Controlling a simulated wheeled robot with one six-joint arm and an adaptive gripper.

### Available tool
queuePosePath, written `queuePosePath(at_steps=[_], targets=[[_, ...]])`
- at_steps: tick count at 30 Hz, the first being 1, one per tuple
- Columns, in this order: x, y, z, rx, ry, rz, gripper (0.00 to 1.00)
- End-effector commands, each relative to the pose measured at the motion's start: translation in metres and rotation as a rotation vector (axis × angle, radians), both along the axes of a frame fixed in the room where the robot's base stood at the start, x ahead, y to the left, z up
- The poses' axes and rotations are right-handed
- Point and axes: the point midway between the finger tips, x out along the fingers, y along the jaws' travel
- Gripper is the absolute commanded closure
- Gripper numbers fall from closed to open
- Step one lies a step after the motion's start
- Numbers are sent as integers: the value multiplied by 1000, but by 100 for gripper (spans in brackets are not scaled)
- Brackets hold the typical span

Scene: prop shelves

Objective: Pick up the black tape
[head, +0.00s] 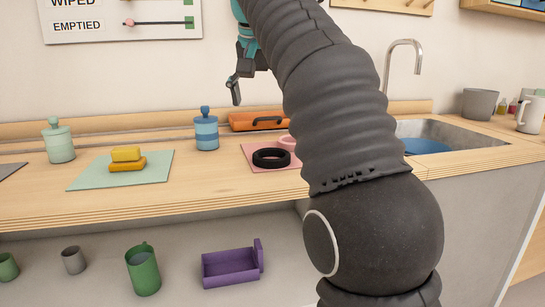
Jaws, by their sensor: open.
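The black tape (271,158) is a dark ring lying flat on a pink mat (257,167) on the wooden counter, just left of my arm. A pink ring-like thing (288,142) sits behind it, partly hidden by my arm. My gripper (235,92) is up in front of the wall, above the counter and apart from the tape. A finger of it points down, and part of it is hidden behind my arm. It is open, and nothing shows in it.
A blue striped jar (207,132) and an orange case (256,121) stand near the tape. Left are yellow blocks (127,160) on a green mat (85,180) and a pale green jar (58,142). A sink (465,135) is at right. Below is a shelf with a purple bin (230,268).

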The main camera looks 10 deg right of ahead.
Motion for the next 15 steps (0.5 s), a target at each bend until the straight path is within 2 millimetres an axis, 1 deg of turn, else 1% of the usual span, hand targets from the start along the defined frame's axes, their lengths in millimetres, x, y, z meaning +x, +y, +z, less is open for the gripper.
queuePosePath(at_steps=[6,10,15], targets=[[11,-19,-35,-1,3,-27,0],[20,-24,-56,0,2,-30,0],[28,-26,-74,0,0,-27,0]])
